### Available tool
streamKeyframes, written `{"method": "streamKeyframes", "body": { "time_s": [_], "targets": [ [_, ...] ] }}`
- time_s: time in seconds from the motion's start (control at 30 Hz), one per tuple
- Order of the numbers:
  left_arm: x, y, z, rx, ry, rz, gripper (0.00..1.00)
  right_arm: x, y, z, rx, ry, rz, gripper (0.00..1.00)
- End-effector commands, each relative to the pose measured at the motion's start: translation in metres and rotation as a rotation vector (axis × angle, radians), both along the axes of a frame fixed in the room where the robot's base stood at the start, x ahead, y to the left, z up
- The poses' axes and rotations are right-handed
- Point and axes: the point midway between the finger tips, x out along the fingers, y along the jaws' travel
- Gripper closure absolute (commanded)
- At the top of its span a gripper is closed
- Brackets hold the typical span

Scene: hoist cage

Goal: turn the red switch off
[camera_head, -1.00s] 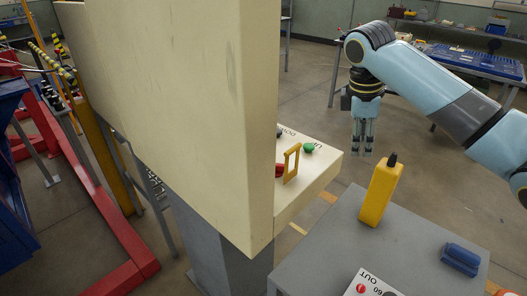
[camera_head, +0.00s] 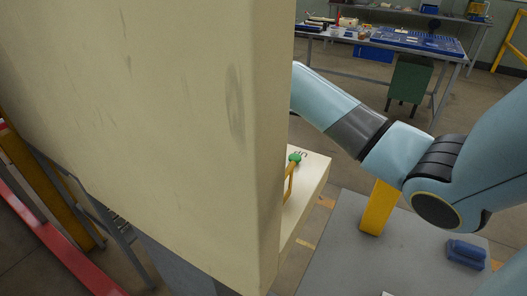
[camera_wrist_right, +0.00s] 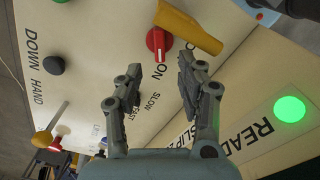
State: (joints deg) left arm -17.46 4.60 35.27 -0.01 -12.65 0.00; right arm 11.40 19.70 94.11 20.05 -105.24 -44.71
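In the right wrist view, a red rotary switch (camera_wrist_right: 158,42) with a white pointer mark sits on a cream panel, near the words SLOW and FAST. My right gripper (camera_wrist_right: 160,66) is open and empty, its two fingers spread just short of the switch. In the head view, my right arm reaches in from the right and its gripper is hidden behind a large cream cabinet (camera_head: 150,110). The red switch is also hidden there. My left gripper is not in view.
A yellow handle (camera_wrist_right: 188,27) stands right beside the switch; it also shows in the head view (camera_head: 288,184). The panel carries a black knob (camera_wrist_right: 54,65), a lit green lamp (camera_wrist_right: 289,108) and a yellow-tipped lever (camera_wrist_right: 42,142). A grey table (camera_head: 335,255) stands at right.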

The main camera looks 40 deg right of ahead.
Motion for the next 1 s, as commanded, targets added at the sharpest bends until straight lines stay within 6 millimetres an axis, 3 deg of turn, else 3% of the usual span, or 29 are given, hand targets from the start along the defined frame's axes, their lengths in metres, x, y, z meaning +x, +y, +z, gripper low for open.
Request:
{"method": "streamKeyframes", "body": {
  "time_s": [0.2, 0.33, 0.5, 0.77, 1.0],
  "targets": [
    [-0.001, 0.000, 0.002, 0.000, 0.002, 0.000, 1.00, -0.001, 0.000, -0.044, 0.001, 0.004, -0.001, 0.62],
    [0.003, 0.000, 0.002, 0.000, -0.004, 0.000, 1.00, 0.000, 0.001, -0.063, 0.001, 0.003, 0.000, 0.62],
    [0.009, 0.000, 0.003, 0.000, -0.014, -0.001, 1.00, 0.000, 0.000, -0.075, -0.001, -0.001, 0.000, 0.62],
    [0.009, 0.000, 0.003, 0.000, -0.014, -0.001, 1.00, 0.000, 0.000, -0.076, -0.001, -0.001, 0.001, 0.62],
    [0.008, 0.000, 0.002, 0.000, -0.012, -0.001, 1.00, 0.000, 0.000, -0.076, -0.001, -0.001, 0.000, 0.92]
  ]
}}
